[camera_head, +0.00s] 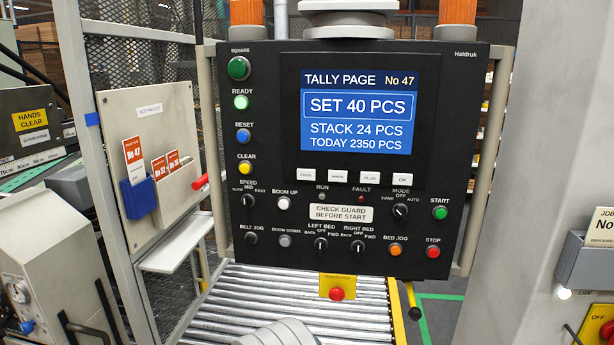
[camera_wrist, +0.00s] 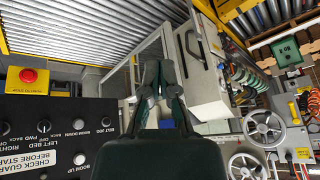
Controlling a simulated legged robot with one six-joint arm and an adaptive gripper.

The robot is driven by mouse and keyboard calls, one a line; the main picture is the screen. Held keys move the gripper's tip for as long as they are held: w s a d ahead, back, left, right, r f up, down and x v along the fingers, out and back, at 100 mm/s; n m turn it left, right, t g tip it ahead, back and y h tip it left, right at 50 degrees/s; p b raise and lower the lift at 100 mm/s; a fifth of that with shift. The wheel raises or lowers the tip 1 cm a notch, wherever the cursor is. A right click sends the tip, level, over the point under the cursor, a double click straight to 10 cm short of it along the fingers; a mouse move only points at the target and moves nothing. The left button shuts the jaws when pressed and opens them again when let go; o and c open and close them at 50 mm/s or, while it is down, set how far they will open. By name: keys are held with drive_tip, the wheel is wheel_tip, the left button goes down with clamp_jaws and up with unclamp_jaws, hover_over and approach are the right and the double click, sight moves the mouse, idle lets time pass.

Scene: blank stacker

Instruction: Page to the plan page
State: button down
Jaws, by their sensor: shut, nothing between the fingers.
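A black control panel (camera_head: 270,120) marked Haldruk stands upright in front of me. Its screen (camera_head: 359,112) reads "TALLY PAGE No 47", with "SET 40 PCS" in a frame, "STACK 24 PCS" and "TODAY 2350 PCS". Below the screen are four white keys in a row: the PAGE key (camera_head: 307,175) at the left, then the MINUS key (camera_head: 338,177), the PLUS key (camera_head: 370,178) and the OK key (camera_head: 402,180). My gripper (camera_wrist: 159,72) is shut and empty in the wrist view, beside the panel's lower edge. The PAGE key is not visible in the wrist view.
A green ready lamp (camera_head: 241,102) is lit. Other knobs and buttons crowd the lower panel, including the red STOP button (camera_head: 433,252). A yellow box with a red button (camera_head: 337,293) sits below, over a roller bed (camera_head: 240,300). A card board (camera_head: 150,120) stands left.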

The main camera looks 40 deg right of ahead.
sight(306, 175)
drive_tip(key=w+d+r+m+t+y, duration=0.4)
drive_tip(key=w+r+m, duration=0.3)
drive_tip(key=w+m, duration=0.4)
drive_tip(key=w+d+r+m+t+h, duration=0.2)
drive_tip(key=d+r+m+t+h, duration=0.15)
drive_tip(key=d+r+m, duration=0.45)
drive_tip(key=w+d+r+m+t+h, duration=0.2)
drive_tip(key=d+r+m+t+h, duration=0.15)
drive_tip(key=d+m, duration=0.55)
drive_tip(key=w+d, duration=0.2)
drive_tip(key=d, duration=0.1)
drive_tip(key=w+d+n, duration=0.1)
drive_tip(key=d, duration=0.2)
drive_tip(key=w+d+n+y, duration=0.1)
drive_tip(key=w+d, duration=0.1)
drive_tip(key=d, duration=0.1)
drive_tip(key=shift+w+d+f, duration=0.15)
drive_tip(key=shift+w+d, duration=0.15)
drive_tip(key=shift+a, duration=0.15)
drive_tip(key=shift+a, duration=0.2)
